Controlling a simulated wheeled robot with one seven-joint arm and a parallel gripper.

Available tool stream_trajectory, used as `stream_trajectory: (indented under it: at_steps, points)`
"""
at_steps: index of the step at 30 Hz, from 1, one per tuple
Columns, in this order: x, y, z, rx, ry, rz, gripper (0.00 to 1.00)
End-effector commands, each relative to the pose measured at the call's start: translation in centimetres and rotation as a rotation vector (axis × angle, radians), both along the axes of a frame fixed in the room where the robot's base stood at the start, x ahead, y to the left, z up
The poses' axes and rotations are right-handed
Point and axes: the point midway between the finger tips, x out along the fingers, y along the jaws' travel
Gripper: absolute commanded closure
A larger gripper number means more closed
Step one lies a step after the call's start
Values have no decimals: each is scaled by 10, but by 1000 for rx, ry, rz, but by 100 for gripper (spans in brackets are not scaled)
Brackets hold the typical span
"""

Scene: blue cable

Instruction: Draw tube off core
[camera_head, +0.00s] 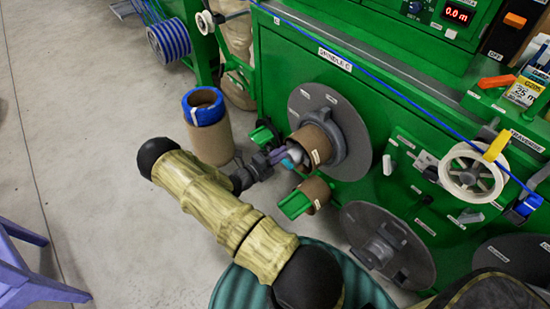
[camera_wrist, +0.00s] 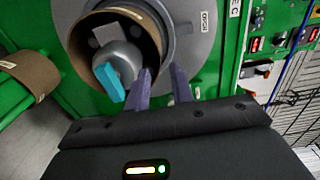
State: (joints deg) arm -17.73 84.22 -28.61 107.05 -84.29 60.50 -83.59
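A brown cardboard tube (camera_head: 318,141) sits around the grey core of the spindle marked C, in front of a round grey flange. In the wrist view the tube (camera_wrist: 153,32) shows as a ring around the grey core (camera_wrist: 118,57), which has a light blue tab (camera_wrist: 110,82). My gripper (camera_head: 287,158) is at the tube's near end. In the wrist view my gripper (camera_wrist: 162,70) has its two purple fingers apart, with the tips at the lower right of the tube's rim. One tip is near the rim and the other lies outside it. I cannot tell whether either touches.
Another brown tube (camera_head: 315,191) is on a green holder just below. A tall cardboard tube with a blue top (camera_head: 205,112) stands on the floor to the left. A lower grey flange (camera_head: 390,240) and a white reel (camera_head: 470,175) are on the green machine at right. A blue cable (camera_head: 385,85) runs across above.

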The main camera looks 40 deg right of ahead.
Motion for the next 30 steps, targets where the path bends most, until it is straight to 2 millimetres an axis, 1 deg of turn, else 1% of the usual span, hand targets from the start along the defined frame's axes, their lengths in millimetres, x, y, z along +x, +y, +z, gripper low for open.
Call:
stream_trajectory:
  at_steps: [1, 21, 25, 30]
  points:
    - [0, -6, -1, 0, 0, -1, 76]
    - [5, -70, 0, -1, -1, -1, 76]
    - [6, -80, -1, 1, 0, -1, 76]
    - [6, -86, 0, 0, 0, 0, 76]
